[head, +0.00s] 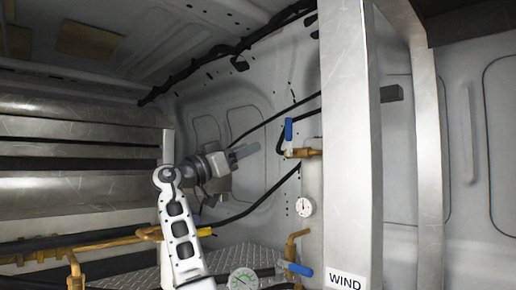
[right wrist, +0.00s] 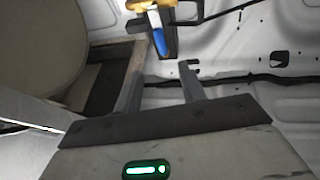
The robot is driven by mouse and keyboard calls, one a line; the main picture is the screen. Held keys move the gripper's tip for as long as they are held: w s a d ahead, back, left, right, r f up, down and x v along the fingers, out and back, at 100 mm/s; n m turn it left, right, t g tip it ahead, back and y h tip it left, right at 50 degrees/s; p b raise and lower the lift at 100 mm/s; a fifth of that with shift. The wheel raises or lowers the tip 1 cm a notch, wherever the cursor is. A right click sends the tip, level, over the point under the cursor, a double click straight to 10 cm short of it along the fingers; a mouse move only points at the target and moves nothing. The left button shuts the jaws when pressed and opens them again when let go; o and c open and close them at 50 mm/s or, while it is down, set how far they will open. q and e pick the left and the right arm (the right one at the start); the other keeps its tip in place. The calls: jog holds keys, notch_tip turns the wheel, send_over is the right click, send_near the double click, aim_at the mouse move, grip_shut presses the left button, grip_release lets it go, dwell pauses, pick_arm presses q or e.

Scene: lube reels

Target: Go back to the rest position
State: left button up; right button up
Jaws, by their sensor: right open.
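My right gripper (head: 245,152) is raised in the middle of the head view, its fingers pointing right toward a brass valve (head: 303,153) with an upright blue handle (head: 289,130). A gap shows between the fingertips and the valve. In the right wrist view, the two fingers of the right gripper (right wrist: 160,82) are apart with nothing between them. A blue handle (right wrist: 159,40) on a brass fitting (right wrist: 150,6) shows beyond the fingertips there. My left gripper is in neither view.
A metal post (head: 349,130) marked WIND stands right of the valve. Brass pipework (head: 120,240) runs at lower left. Metal shelves (head: 75,155) line the left.

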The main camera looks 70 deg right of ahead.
aim_at(286, 130)
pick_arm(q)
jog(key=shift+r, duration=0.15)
pick_arm(e)
jog(key=shift+w+a+f, duration=0.1)
jog(key=shift+w+a, duration=0.05)
jog(key=shift+a, duration=0.1)
jog(key=p+x, duration=0.3)
jog(key=x, duration=1.1)
jog(key=shift+d, duration=0.2)
jog(key=shift+p+x, duration=0.35)
jog(key=shift+x, duration=0.45)
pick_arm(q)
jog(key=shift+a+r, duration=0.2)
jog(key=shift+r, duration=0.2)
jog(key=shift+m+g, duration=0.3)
